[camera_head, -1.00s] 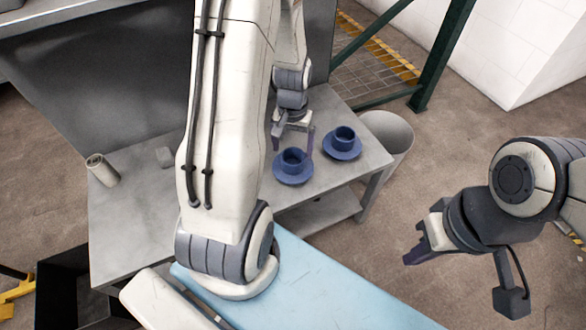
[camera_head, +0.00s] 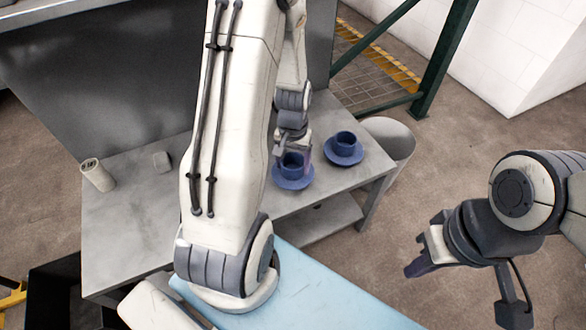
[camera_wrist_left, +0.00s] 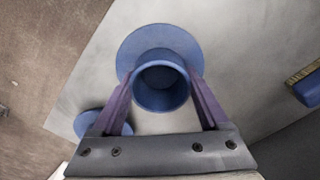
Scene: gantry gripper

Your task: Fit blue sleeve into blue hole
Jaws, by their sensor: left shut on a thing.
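The nearer blue sleeve (camera_head: 292,168) looks like a short open cup and stands upright over a round blue disc (camera_head: 294,184) on the grey table. My left gripper (camera_head: 293,158) is down around it. In the left wrist view, the purple fingers of my left gripper (camera_wrist_left: 160,82) are shut on opposite sides of the sleeve (camera_wrist_left: 160,102), with the disc (camera_wrist_left: 158,36) beneath. A second blue cup-like piece (camera_head: 345,141) sits on its own disc (camera_head: 344,156) to the right. No empty blue hole is visible. My right gripper (camera_head: 425,262) is off to the right; its finger gap is unclear.
A pale cylinder (camera_head: 97,175) and a small grey block (camera_head: 162,160) stand on the table (camera_head: 130,220) at the left. A grey bin (camera_head: 392,140) and green frame (camera_head: 440,60) are beyond the table's right side. An unclear blue object (camera_wrist_left: 308,88) shows in the wrist view.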

